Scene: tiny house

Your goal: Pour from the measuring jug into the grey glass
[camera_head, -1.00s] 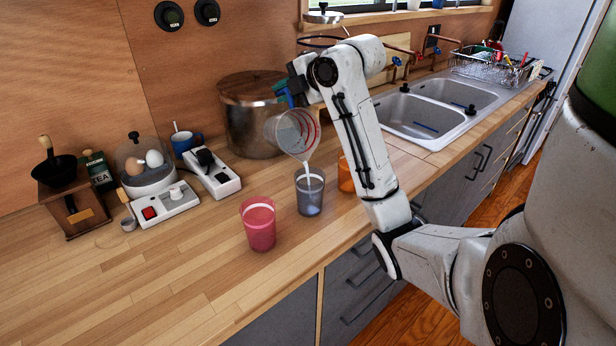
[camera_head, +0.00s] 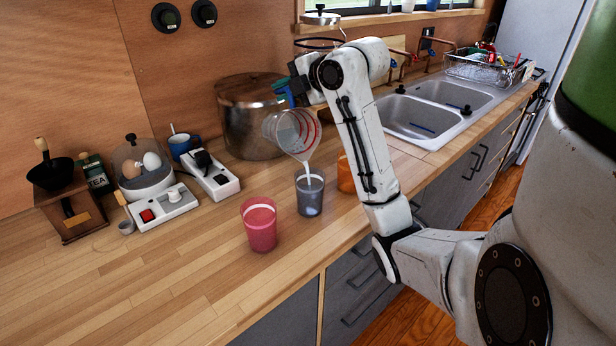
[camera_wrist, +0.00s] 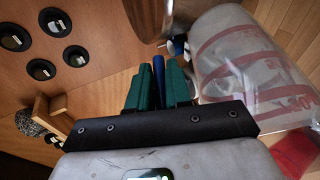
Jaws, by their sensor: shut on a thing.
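The clear measuring jug (camera_head: 292,130) with red markings is tilted steeply above the grey glass. A whitish stream runs from its lip down into the grey glass (camera_head: 311,197), which stands upright on the counter with pale liquid showing inside. My gripper (camera_head: 284,92) is shut on the jug's blue handle. In the wrist view, the green fingers (camera_wrist: 158,88) close around the handle, and the jug (camera_wrist: 250,70) fills the upper right. The jug's lip is apart from the glass rim. The exact liquid level is hard to tell.
A large metal pot (camera_head: 245,125) is behind the jug. The front left counter is clear.

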